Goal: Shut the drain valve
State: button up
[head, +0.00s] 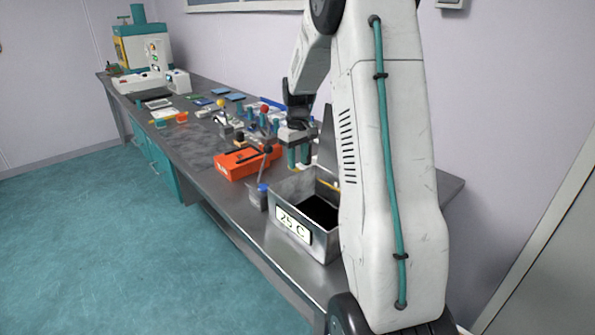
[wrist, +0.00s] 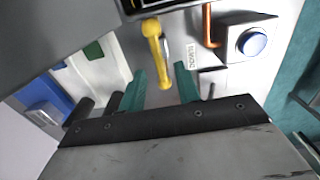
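A grey metal bath (head: 290,240) labelled 25 C stands at the near end of the bench. A yellow lever handle (wrist: 153,45), which looks like the drain valve's, shows in the wrist view beside a small upright label (wrist: 192,55) whose text I cannot read surely. In the head view a bit of yellow (head: 328,184) shows at the bath's back rim. My gripper (wrist: 162,78) has its two teal fingers apart, with the lever's lower end between them in the picture. I cannot tell whether they touch it. In the head view my gripper (head: 298,160) hangs over the bath's back left.
A copper-coloured pipe (wrist: 208,25) and a pale box with a round blue top (wrist: 252,42) are right of the lever. My arm hides the bath's right side.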

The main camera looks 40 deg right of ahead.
aim_at(300, 169)
jog(key=shift+f, duration=2.25)
grip_shut()
jog(key=shift+m, duration=0.3)
jog(key=m, duration=0.4)
jog(key=shift+d, duration=0.15)
jog(key=m, duration=0.4)
jog(key=shift+s+d, duration=0.1)
jog(key=shift+s, duration=0.05)
jog(key=shift+m, duration=0.3)
